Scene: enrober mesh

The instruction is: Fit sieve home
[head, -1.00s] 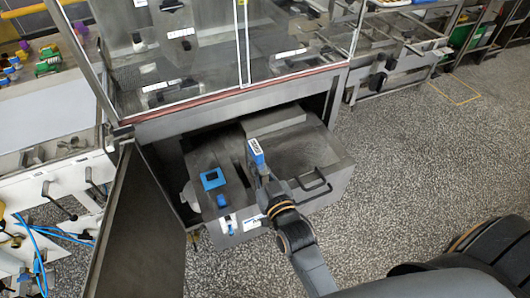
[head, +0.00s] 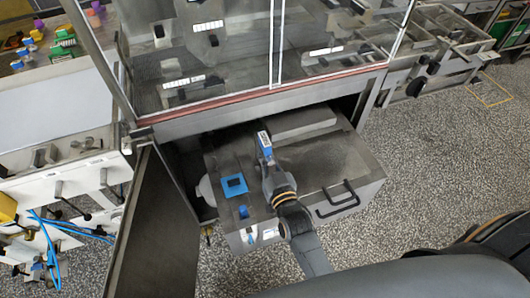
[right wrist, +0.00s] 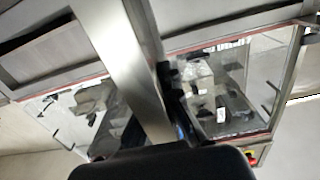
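The part I take for the sieve is blue with a white label (head: 264,143). It sits at the tip of my right gripper (head: 268,165), above the grey tank (head: 350,165) pulled out under the machine. The fingers appear closed on it, but their contact is mostly hidden. In the right wrist view, a broad bright metal strip (right wrist: 133,65) runs from the top edge down behind the dark gripper body. I cannot tell whether it belongs to the sieve. The sieve's lower part and any slot below it are hidden. My left gripper is not in view.
A blue square frame (head: 234,184) and a small blue knob (head: 243,211) are on the tank's left side. A black handle (head: 338,199) is on its front right. An open cabinet door (head: 155,235) stands at left. The glazed hood (head: 330,45) overhangs behind. Speckled floor is clear at right.

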